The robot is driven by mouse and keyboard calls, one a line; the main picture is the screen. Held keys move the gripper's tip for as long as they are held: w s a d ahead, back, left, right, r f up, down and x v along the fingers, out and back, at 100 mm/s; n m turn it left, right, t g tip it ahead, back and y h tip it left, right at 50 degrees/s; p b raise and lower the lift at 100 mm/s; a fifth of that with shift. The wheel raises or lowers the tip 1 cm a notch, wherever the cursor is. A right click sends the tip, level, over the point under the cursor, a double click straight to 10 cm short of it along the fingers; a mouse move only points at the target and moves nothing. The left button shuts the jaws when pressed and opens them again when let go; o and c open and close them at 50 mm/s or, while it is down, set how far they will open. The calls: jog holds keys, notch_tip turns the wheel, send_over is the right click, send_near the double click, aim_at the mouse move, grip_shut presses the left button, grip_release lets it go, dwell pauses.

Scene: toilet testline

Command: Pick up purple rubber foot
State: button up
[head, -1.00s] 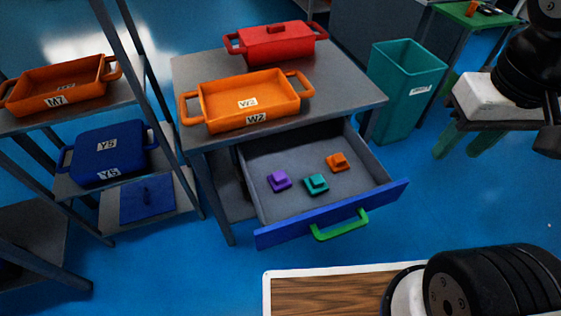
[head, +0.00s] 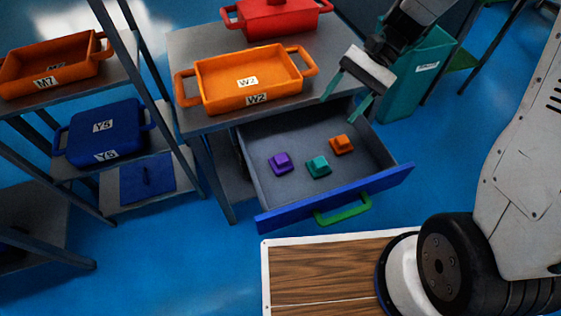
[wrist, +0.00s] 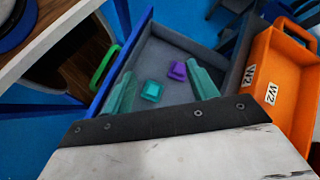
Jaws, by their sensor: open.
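The purple rubber foot (head: 281,163) lies in the open drawer (head: 262,197), left of a teal foot (head: 318,167) and an orange foot (head: 341,145). My gripper (head: 342,107) is open and empty. In the head view it appears over the drawer's back right, by the table edge, apart from the feet. In the wrist view the purple foot (wrist: 178,71) shows between the teal fingers (wrist: 160,67), nearer the right one. The teal foot (wrist: 151,91) also shows between them. I cannot see the orange foot in the wrist view.
An orange tray marked W2 (head: 212,103) and a red container (head: 268,20) stand on the table above the drawer. A shelf rack with an orange tray (head: 85,76) and blue container (head: 103,130) stands left. A teal bin (head: 402,103) stands right of the table.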

jog(key=w+a+f+m+y, duration=0.2)
jog(key=w+f+m+y, duration=0.15)
jog(key=f, duration=0.65)
jog(key=m+y, duration=0.1)
jog(key=m, duration=0.2)
send_near(286, 156)
jog(key=shift+s+f, duration=0.3)
jog(key=shift+s, duration=0.1)
jog(key=shift+a+f+m, duration=0.2)
jog(key=shift+f+m, duration=0.05)
jog(key=shift+f, duration=0.1)
jog(key=x, duration=0.7)
jog(key=shift+w+a+r, duration=0.1)
jog(key=shift+a+r, duration=0.2)
jog(key=shift+a, duration=0.25)
jog(key=c, duration=1.1)
